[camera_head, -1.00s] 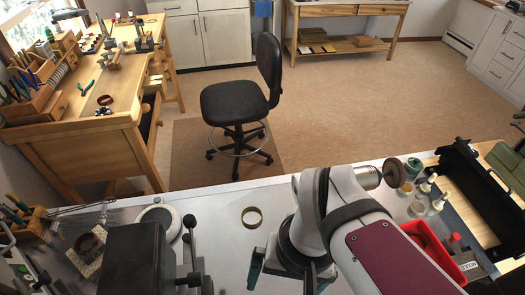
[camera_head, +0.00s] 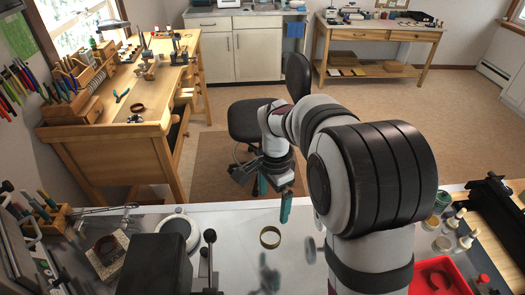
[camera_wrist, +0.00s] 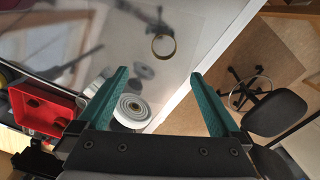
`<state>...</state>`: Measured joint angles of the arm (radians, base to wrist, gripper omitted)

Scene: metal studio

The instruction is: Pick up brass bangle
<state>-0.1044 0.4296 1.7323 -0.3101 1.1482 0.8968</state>
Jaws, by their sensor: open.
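The brass bangle (camera_head: 270,237) lies on the light metal bench top near its far edge in the head view. In the wrist view the bangle (camera_wrist: 164,46) shows as a ring beyond the fingertips, between their lines. My gripper (camera_head: 272,202) is raised above the bench by its far edge, just behind the bangle in the picture. Its two green fingers (camera_wrist: 159,73) are spread wide with nothing between them. The bangle is apart from the fingers.
A dark block-like machine (camera_head: 155,264) and a round white-rimmed dish (camera_head: 180,226) stand left of the bangle. A red tray (camera_head: 441,276) is at right. Bare bench (camera_head: 232,230) surrounds the bangle. A black chair (camera_head: 248,119) stands beyond the bench edge.

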